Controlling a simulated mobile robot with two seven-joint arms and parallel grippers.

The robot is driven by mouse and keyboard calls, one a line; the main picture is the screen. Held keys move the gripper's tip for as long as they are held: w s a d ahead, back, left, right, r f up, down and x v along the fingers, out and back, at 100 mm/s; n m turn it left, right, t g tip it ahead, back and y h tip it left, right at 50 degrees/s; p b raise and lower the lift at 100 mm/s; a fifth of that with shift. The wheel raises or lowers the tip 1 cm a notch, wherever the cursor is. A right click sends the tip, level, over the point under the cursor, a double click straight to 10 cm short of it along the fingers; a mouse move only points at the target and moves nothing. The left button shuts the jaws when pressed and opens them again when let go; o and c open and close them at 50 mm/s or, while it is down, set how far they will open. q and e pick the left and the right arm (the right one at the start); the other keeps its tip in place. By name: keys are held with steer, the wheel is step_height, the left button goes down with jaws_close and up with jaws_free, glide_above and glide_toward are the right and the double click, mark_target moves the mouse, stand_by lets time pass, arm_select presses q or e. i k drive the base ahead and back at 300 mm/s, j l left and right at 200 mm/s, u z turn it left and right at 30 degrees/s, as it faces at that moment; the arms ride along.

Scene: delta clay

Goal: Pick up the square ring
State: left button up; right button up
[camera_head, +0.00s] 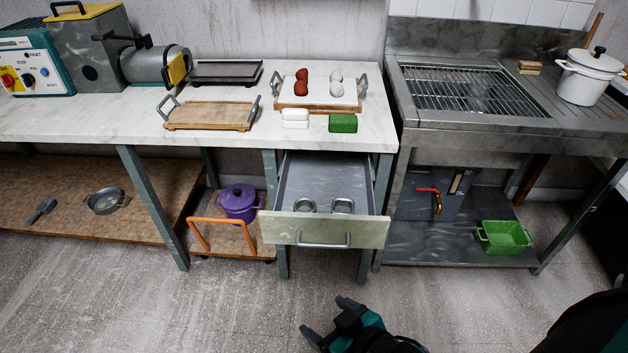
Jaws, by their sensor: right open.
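The square ring (343,206) is a small metal ring with a squarish outline. It lies in the open drawer (318,178), near the drawer's front panel and to the right of a rounder metal ring (304,205). The front panel hides the lower part of both rings. My right gripper (326,319) is low in front of the drawer, at the bottom of the picture. Its fingers are apart with nothing between them, well away from the rings. My left gripper does not show.
The drawer front (323,229) with its handle sticks out below the white worktop (75,122). Green (343,123) and white (296,118) blocks sit above the drawer. An orange-handled cart (265,243) with a purple pot (238,202) stands left. The floor ahead is clear.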

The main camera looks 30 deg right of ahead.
mark_target(340, 206)
steer(key=z, duration=1.55)
steer(key=i+j+z, duration=0.1)
steer(key=j, duration=0.35)
steer(key=i+j, duration=0.15)
steer(key=j, duration=0.3)
steer(key=l+z, duration=0.05)
